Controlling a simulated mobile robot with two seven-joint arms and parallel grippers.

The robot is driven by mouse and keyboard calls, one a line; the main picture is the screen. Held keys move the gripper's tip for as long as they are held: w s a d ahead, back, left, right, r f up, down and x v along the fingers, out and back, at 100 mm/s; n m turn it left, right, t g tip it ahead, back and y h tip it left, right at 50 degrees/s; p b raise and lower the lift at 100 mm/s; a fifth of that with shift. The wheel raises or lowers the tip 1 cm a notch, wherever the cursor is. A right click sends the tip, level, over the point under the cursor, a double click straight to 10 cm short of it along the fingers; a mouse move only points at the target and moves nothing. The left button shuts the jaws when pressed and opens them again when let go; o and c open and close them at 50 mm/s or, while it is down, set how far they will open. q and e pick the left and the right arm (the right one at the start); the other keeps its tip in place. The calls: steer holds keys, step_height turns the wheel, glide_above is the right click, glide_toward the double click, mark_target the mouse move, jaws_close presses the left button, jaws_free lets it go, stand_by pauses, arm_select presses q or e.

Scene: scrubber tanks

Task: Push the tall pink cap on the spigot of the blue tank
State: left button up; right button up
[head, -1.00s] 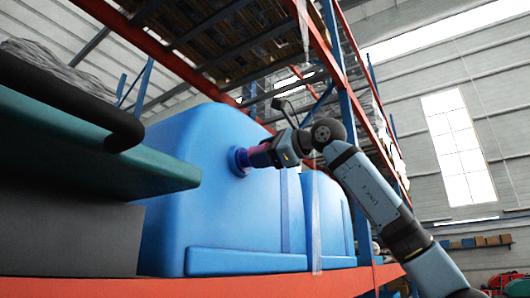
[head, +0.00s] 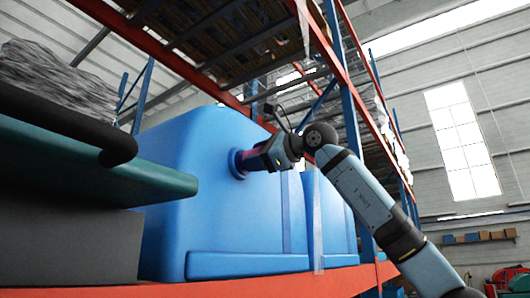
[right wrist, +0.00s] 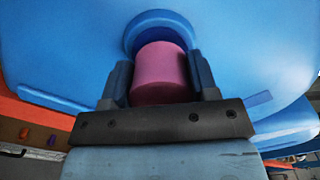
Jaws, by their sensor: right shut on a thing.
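The blue tank (head: 215,208) stands on an orange rack beam, with its round blue spigot (head: 235,164) on the face toward me. My right gripper (head: 257,158) is shut on the tall pink cap (head: 248,159). In the right wrist view the pink cap (right wrist: 160,76) sits between the two dark fingers, its far end at the spigot's ring (right wrist: 150,28). The cap looks roughly in line with the spigot. I cannot tell how far it is over the spigot, since its far end hides the contact. My left gripper is not in view.
A second blue tank (head: 327,220) stands to the right, beside a blue rack post. At the left, a teal slab (head: 110,155) with a black rounded edge (head: 65,122) juts out near the tank. An orange beam (head: 200,290) runs below.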

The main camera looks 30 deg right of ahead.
steer(key=shift+w+r, duration=0.1)
steer(key=shift+r, duration=0.25)
steer(key=shift+w+a+f, duration=0.1)
steer(key=shift+w+f, duration=0.05)
steer(key=shift+f, duration=0.1)
stand_by(1.2)
steer(key=shift+w+p, duration=0.15)
steer(key=shift+p, duration=0.25)
steer(key=o, duration=0.6)
steer(key=shift+w+a, duration=0.15)
steer(key=shift+w, duration=0.05)
steer(key=o, duration=0.6)
steer(key=shift+w+a+f, duration=0.15)
steer(key=shift+w+f, duration=0.05)
steer(key=shift+w, duration=0.2)
steer(key=shift+c, duration=0.2)
steer(key=shift+w+a+f, duration=0.1)
steer(key=shift+w+a, duration=0.05)
steer(key=shift+o, duration=0.4)
